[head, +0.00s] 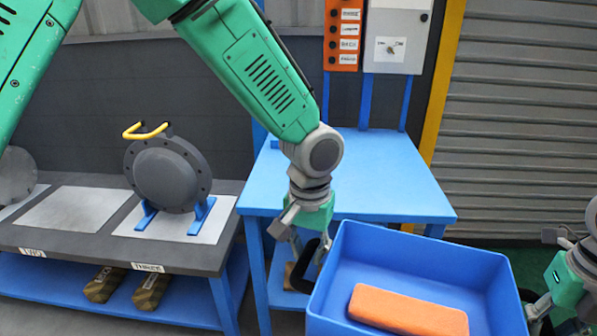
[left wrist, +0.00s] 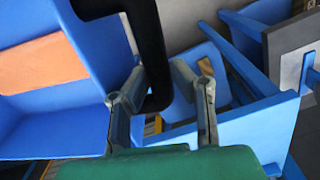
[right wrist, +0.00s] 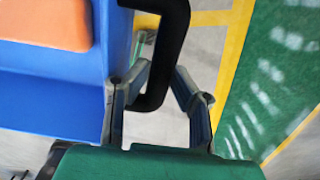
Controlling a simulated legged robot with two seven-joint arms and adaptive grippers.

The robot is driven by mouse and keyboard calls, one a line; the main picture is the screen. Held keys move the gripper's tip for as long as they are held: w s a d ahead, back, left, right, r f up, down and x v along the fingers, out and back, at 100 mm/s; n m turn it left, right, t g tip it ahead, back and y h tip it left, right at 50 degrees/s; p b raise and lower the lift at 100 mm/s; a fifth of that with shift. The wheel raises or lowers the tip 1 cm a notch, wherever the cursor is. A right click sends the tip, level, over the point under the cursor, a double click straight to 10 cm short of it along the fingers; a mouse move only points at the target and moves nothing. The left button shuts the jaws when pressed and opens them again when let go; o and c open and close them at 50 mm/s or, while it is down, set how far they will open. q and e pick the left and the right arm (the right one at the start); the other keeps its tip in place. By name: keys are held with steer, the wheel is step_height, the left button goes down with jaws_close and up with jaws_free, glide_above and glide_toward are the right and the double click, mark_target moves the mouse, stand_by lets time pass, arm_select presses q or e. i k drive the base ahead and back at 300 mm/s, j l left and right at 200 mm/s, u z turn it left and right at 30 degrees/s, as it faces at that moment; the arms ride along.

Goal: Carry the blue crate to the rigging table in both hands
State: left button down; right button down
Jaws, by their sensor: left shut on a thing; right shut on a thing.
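The blue crate (head: 425,262) is at the lower right of the head view, with an orange block (head: 408,310) lying inside it. My left gripper (head: 305,250) is shut on the black handle (head: 323,258) on the crate's left side; the left wrist view shows its fingers (left wrist: 158,75) around that handle. My right gripper (head: 545,312), partly cut off by the frame edge, is at the crate's right side. In the right wrist view its fingers (right wrist: 160,78) close on the other black handle (right wrist: 178,35). A blue table (head: 385,175) with a clear top stands just beyond the crate; I see no label on it.
A dark bench (head: 65,232) at left bears a grey flanged shell (head: 168,175) with a yellow handle, on blue supports. An orange button panel (head: 345,35) and a grey box (head: 397,35) stand behind the blue table. A slatted shutter (head: 520,120) is at right.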

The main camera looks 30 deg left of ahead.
mark_target(343, 177)
steer(key=i+u, duration=0.3)
steer(key=i+j+u, duration=0.1)
steer(key=u, duration=0.15)
steer(key=i, duration=1.1)
